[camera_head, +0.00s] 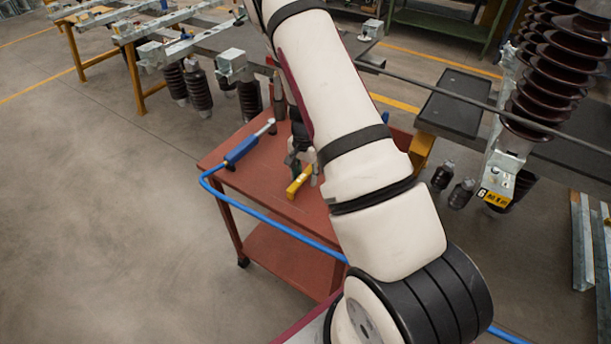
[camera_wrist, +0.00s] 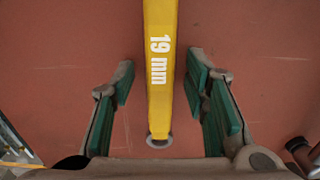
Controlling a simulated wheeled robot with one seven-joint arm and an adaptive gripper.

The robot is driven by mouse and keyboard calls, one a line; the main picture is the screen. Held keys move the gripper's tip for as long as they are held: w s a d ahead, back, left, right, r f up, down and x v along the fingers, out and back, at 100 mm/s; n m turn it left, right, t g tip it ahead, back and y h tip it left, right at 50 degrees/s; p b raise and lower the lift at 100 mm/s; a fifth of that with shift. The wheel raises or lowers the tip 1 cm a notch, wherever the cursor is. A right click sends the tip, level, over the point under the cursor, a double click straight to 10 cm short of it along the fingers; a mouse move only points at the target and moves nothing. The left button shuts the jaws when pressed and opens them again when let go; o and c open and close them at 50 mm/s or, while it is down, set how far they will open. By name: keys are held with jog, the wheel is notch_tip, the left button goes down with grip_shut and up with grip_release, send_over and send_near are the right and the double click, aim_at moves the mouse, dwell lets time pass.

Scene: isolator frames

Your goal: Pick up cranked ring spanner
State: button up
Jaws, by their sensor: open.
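A yellow handle marked "19 mm" (camera_wrist: 160,70), which I take to be the cranked ring spanner, lies on the red trolley top. It runs upright through the middle of the wrist view, and its far end is cut off by the top edge. In the head view its yellow end (camera_head: 298,182) shows beside my gripper (camera_head: 303,164), the rest being hidden by my arm. In the wrist view my gripper (camera_wrist: 159,78) is open, with one green-padded finger on each side of the handle. Gaps of red surface show between handle and fingers.
A blue-handled tool (camera_head: 246,146) lies at the left of the red trolley (camera_head: 232,174), which has a blue rail (camera_head: 262,217). Dark upright items stand behind my gripper. Benches with insulators (camera_head: 545,75) stand around. The floor at left is clear.

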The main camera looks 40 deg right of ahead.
aim_at(307, 175)
jog(key=shift+c, duration=0.3)
grip_shut()
jog(key=shift+r, duration=0.1)
jog(key=shift+r, duration=0.85)
jog(key=shift+s+r+b, duration=0.2)
jog(key=shift+s+r, duration=0.05)
jog(key=shift+r, duration=0.2)
jog(key=shift+s+r+b, duration=0.15)
jog(key=shift+s+r, duration=0.05)
jog(key=shift+r, duration=0.25)
jog(key=s, duration=0.5)
jog(key=s+r, duration=0.1)
jog(key=s, duration=0.4)
jog(key=s+d+b, duration=0.1)
jog(key=s, duration=0.4)
jog(key=shift+d+r, duration=0.1)
jog(key=shift+r, duration=0.05)
